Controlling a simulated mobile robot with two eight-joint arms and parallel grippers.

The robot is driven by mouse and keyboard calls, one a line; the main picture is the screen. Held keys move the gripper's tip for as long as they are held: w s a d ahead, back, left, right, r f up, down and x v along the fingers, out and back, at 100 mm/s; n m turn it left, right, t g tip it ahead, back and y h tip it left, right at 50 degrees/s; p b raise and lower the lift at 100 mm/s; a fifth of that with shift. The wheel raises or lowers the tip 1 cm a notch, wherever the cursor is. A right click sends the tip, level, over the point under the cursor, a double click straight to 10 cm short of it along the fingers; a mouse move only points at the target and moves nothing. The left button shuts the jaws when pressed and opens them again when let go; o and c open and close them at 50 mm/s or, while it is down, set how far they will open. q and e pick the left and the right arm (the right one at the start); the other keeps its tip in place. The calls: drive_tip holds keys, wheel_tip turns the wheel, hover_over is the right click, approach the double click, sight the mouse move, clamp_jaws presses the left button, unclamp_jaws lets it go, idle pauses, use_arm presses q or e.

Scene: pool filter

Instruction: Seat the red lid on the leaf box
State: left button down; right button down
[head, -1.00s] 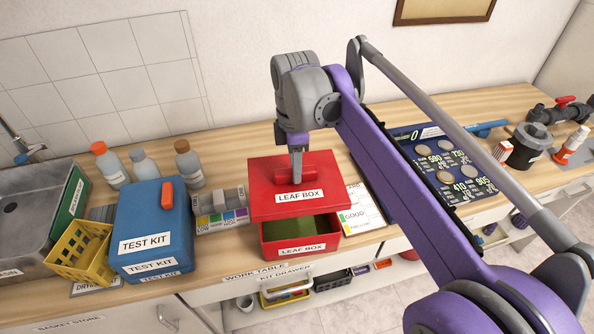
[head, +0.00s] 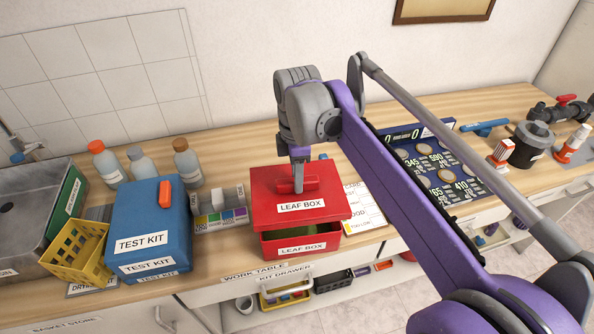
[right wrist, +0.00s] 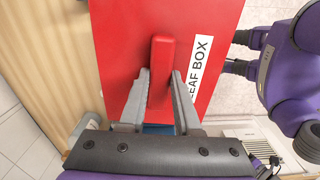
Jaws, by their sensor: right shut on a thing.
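The red lid (head: 318,208), labelled LEAF BOX, is just over the red leaf box (head: 294,247) on the work table. It sits slightly askew, and a dark gap with a bit of green shows between lid and box at the front right. My right gripper (head: 298,186) is shut on the lid's raised red handle. In the right wrist view its two fingers (right wrist: 160,92) stand on either side of the handle, and the lid's red top (right wrist: 120,40) fills the middle. Whether the lid touches the rim cannot be told. My left gripper is not in view.
A blue test kit (head: 150,225) and a colour chart block (head: 220,208) stand left of the box. A white card (head: 366,208) and a dark numbered board (head: 445,172) lie right. Bottles (head: 187,163) stand behind. The table's front edge is close to the box.

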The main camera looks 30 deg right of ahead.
drive_tip(key=shift+f+b, duration=1.2)
drive_tip(key=shift+f, duration=1.5)
drive_tip(key=shift+f+b, duration=0.35)
drive_tip(key=shift+f, duration=0.45)
drive_tip(key=c, duration=0.5)
unclamp_jaws()
drive_tip(key=shift+c, duration=0.2)
wheel_tip(320, 180, up, 11)
drive_tip(key=shift+f+p, duration=0.1)
drive_tip(key=shift+p, duration=0.45)
